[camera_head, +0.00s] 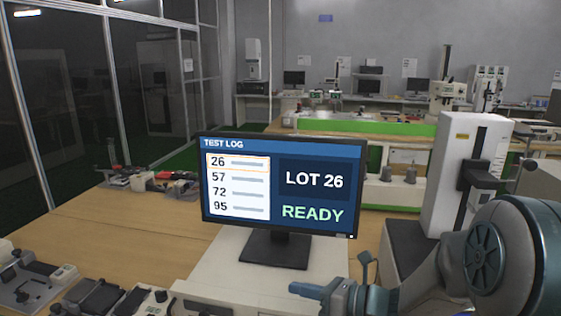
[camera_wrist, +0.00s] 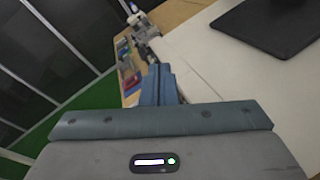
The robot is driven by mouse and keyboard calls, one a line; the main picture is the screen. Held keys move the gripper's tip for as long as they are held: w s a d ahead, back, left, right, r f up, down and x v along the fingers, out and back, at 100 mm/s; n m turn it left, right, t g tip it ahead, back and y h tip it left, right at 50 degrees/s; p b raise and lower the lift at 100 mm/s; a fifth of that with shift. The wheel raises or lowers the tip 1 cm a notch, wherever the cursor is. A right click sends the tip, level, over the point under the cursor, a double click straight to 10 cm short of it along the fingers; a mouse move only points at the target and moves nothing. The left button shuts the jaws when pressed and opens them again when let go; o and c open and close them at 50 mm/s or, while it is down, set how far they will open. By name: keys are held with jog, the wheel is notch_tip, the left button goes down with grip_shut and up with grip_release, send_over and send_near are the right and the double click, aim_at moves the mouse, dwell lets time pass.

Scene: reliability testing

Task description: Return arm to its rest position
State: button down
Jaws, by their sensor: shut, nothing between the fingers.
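My gripper (camera_head: 345,293) is at the lower right of the head view, just in front of the monitor's stand. It also shows in the wrist view (camera_wrist: 158,82), where its blue fingers are together with nothing between them. My arm (camera_head: 490,255) comes in from the right edge of the head view. The monitor (camera_head: 281,186) stands on a pale surface (camera_head: 225,262) and reads "TEST LOG", "LOT 26" and "READY". In its list, 26 is outlined.
Fixtures (camera_head: 35,280) lie on the wooden bench at the lower left. A tall white machine (camera_head: 460,175) stands to the right, close to my arm. Dark glass partitions (camera_head: 60,100) are at the left. Benches with equipment stand behind.

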jog(key=s+f+n+g+h, duration=0.3)
jog(key=s+n+g+h, duration=0.35)
jog(key=s+n, duration=0.75)
jog(key=s+d+r+n+t+h, duration=0.2)
jog(key=d+n+h, duration=0.6)
jog(key=n, duration=0.5)
jog(key=shift+s+d, duration=0.15)
jog(key=shift+d, duration=0.8)
